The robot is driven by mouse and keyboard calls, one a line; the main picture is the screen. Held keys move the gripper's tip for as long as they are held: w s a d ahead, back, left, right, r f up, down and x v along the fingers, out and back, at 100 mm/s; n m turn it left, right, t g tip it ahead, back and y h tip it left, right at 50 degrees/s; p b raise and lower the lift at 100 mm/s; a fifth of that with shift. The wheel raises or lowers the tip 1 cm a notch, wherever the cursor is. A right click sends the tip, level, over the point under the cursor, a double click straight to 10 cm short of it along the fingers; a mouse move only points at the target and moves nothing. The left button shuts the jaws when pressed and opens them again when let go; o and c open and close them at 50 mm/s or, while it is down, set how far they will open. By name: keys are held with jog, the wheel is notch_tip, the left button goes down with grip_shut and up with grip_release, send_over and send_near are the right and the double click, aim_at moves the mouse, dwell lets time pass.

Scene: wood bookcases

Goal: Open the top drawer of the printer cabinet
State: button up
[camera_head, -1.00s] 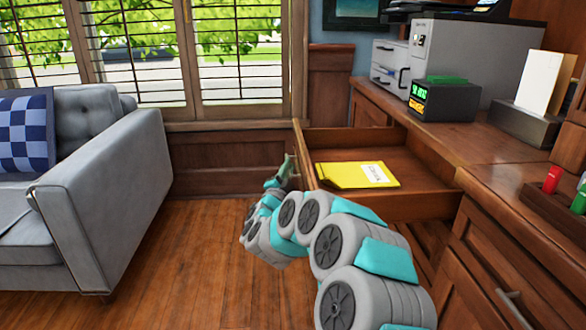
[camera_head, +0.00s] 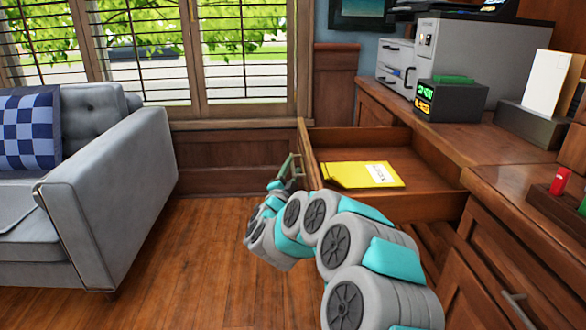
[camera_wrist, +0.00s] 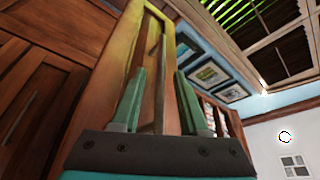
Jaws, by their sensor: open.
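The top drawer (camera_head: 430,206) of the wooden printer cabinet is pulled well out and shows its open inside. A yellow folder (camera_head: 350,175) with a white label lies in it. My gripper (camera_head: 291,166) is at the drawer's front panel, on its outer side. In the wrist view my gripper (camera_wrist: 158,100) has two green fingers spread apart, with a thin upright bar, the drawer handle (camera_wrist: 161,85), between them. I cannot tell whether either finger touches the handle. The drawer front (camera_wrist: 140,50) rises behind the fingers.
The printer (camera_head: 470,50) and a dark digital clock (camera_head: 450,100) stand on the cabinet top. A grey sofa (camera_head: 110,190) stands at the left. Wooden floor (camera_head: 190,265) lies clear between the sofa and my arm.

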jog(key=v, duration=0.7)
jog(key=shift+r, duration=0.1)
